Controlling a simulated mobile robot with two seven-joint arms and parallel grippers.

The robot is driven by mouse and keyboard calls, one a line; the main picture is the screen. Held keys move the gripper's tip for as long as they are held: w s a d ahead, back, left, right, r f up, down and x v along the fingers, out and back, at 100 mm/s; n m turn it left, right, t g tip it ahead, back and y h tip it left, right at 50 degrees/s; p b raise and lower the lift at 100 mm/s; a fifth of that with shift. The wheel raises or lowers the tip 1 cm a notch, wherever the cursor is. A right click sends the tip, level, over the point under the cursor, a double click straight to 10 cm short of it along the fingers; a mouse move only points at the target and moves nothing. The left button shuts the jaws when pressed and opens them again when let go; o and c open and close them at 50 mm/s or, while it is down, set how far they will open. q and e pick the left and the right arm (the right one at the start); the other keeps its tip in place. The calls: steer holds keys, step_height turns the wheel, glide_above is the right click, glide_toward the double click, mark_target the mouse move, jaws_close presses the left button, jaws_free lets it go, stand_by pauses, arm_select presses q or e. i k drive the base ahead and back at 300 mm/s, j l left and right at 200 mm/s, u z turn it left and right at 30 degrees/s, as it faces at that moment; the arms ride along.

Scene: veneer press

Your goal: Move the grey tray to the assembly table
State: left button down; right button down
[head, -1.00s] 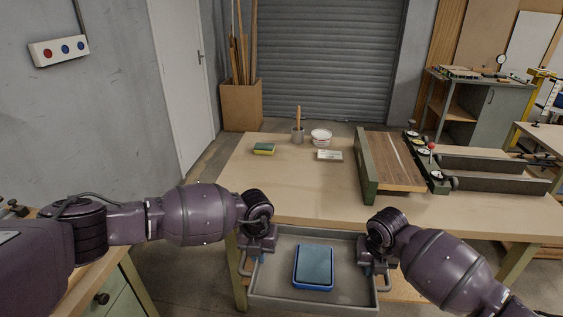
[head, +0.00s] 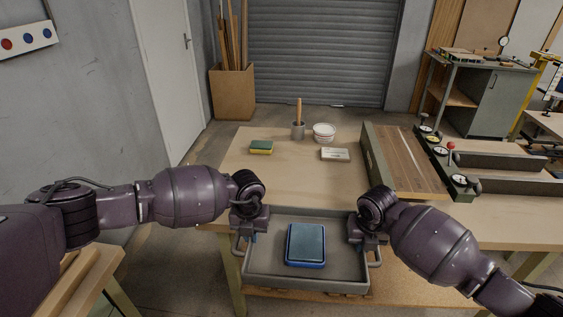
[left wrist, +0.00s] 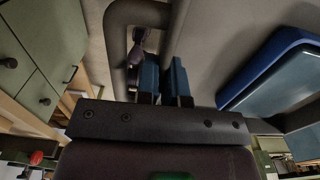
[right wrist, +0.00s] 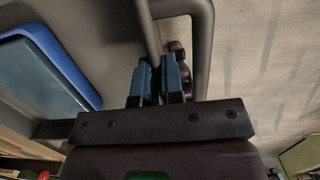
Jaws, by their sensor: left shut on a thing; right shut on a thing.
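The grey tray (head: 307,282) hangs between my two grippers at the near edge of the wooden table, with a blue box (head: 306,245) with a grey-blue top lying in it. My left gripper (head: 247,236) is shut on the tray's left handle, which shows as a grey bar in the left wrist view (left wrist: 118,50). My right gripper (head: 369,238) is shut on the right handle, seen in the right wrist view (right wrist: 205,45). The tray looks about level. The wooden table (head: 285,180) lies just beyond it; the tray's far rim overlaps the table's near edge in the picture.
On the table stand a green-yellow sponge (head: 260,147), a grey cup with a stick (head: 298,130), a white tub (head: 324,132) and a small pale box (head: 335,154). A press-like fixture with wooden boards (head: 408,165) fills the right side. The front middle of the top is clear.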

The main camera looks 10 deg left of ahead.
mark_target(280, 194)
steer(key=i+j, duration=0.25)
steer(key=i, duration=0.15)
steer(key=i+j, duration=0.25)
steer(key=i, duration=0.15)
